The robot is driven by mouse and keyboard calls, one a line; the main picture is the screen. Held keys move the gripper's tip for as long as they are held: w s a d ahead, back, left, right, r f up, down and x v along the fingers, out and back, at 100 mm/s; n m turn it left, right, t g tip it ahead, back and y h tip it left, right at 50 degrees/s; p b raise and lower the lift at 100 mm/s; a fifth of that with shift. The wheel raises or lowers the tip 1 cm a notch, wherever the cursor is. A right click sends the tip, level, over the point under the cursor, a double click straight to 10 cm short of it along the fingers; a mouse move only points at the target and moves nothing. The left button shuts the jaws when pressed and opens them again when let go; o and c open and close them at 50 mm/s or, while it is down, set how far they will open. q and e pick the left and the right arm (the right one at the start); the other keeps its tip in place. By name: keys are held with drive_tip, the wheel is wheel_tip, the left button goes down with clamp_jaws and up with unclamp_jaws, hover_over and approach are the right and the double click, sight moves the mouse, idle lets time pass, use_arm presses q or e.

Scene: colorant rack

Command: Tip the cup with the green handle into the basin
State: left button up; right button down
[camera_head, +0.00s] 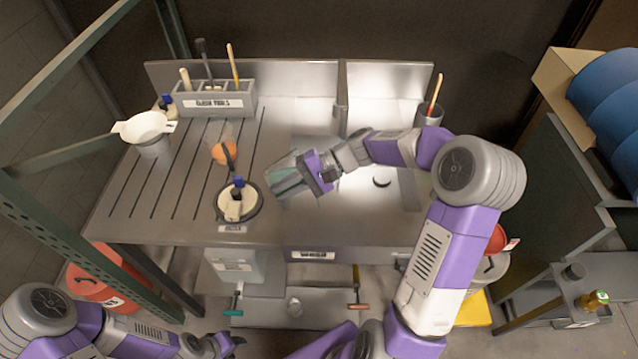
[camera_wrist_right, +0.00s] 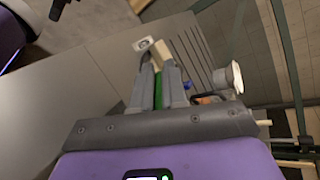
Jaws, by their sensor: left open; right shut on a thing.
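The cup with the green handle (camera_head: 285,182) is a clear, greenish-tinted vessel in the head view. My right gripper (camera_head: 318,172) is shut on it and holds it tilted at the left part of the basin (camera_head: 408,190). In the right wrist view a green handle (camera_wrist_right: 158,92) shows between the two grey fingers. Whether anything is in the cup or pouring out cannot be told. My left gripper (camera_head: 226,345) is open and empty, low at the bottom edge of the head view, away from the counter.
Left of the basin, a clear cup with orange contents (camera_head: 224,153) and a round dish with a blue-topped item (camera_head: 237,203) stand on the slotted counter. A white funnel on a pot (camera_head: 146,127) is farther left. A tool rack (camera_head: 214,102) stands behind. The counter's front right is clear.

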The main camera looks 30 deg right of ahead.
drive_tip(key=shift+d+y+b, duration=0.15)
drive_tip(key=shift+y+b, duration=0.15)
idle(0.5)
drive_tip(key=shift+s+d+f+y, duration=0.15)
drive_tip(key=shift+d+y, duration=0.65)
drive_tip(key=shift+d, duration=0.25)
idle(1.3)
drive_tip(key=shift+s+d+r+t+y, duration=0.1)
drive_tip(key=shift+d+r+t+y, duration=0.2)
drive_tip(key=shift+d+r+y, duration=0.25)
idle(1.0)
drive_tip(key=shift+a+f, duration=0.15)
